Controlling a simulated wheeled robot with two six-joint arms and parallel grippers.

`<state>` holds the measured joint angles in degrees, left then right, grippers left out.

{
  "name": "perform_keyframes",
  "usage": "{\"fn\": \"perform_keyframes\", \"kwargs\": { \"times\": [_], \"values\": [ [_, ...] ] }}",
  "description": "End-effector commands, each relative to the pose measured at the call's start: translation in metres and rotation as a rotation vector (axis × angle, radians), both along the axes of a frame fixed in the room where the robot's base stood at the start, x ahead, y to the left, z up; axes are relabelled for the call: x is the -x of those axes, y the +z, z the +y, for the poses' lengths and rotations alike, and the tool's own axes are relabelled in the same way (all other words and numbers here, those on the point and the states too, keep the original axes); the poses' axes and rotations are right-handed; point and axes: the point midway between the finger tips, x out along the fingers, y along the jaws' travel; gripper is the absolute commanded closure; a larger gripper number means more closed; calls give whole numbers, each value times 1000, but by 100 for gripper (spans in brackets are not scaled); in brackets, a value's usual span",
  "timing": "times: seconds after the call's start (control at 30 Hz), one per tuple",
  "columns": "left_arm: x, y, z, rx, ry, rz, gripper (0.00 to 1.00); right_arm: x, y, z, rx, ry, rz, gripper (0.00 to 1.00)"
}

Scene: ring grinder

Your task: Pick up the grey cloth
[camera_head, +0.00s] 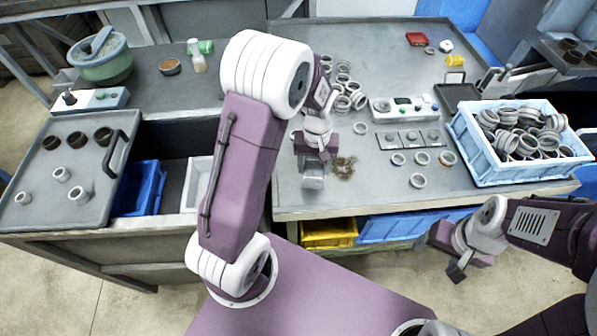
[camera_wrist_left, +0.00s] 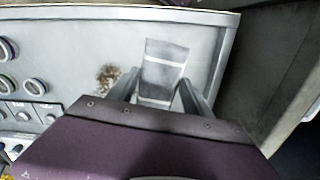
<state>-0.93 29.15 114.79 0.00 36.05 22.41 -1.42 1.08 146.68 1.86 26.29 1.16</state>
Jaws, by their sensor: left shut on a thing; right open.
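The grey cloth (camera_head: 313,181) hangs at my left gripper (camera_head: 314,164), above the near left part of the right-hand table. In the left wrist view the cloth (camera_wrist_left: 163,68) is grey with pale stripes and sits between the two fingers of my left gripper (camera_wrist_left: 157,92), which is shut on it. My left arm hides part of the table behind it in the head view. My right gripper (camera_head: 454,266) is open and empty, in front of the table at the right.
A blue crate (camera_head: 474,160) full of rings stands at the table's right. Several loose rings (camera_head: 418,181) and a control box (camera_head: 404,108) lie left of it. A brown pile of shavings (camera_head: 343,168) lies just right of the left gripper. A tray (camera_head: 50,205) stands at the far left.

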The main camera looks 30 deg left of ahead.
Motion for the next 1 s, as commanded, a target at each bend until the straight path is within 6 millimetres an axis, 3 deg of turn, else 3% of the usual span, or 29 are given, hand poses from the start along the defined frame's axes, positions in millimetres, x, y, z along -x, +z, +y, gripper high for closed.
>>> {"fn": "perform_keyframes", "kwargs": {
  "times": [0.1,0.33,0.8,0.83,0.93,1.0],
  "values": [
    [-12,15,-20,0,-4,-2,80,0,5,0,0,0,0,28],
    [-26,31,-45,0,-1,0,80,0,9,0,0,0,0,28],
    [-31,37,-53,0,1,0,80,0,10,0,0,0,0,28],
    [-31,37,-53,0,1,0,48,0,10,0,0,0,0,28],
    [-31,37,-53,0,1,0,74,0,10,0,0,0,0,28],
    [-31,37,-53,0,-1,0,74,0,10,0,0,0,0,28]
  ]
}}
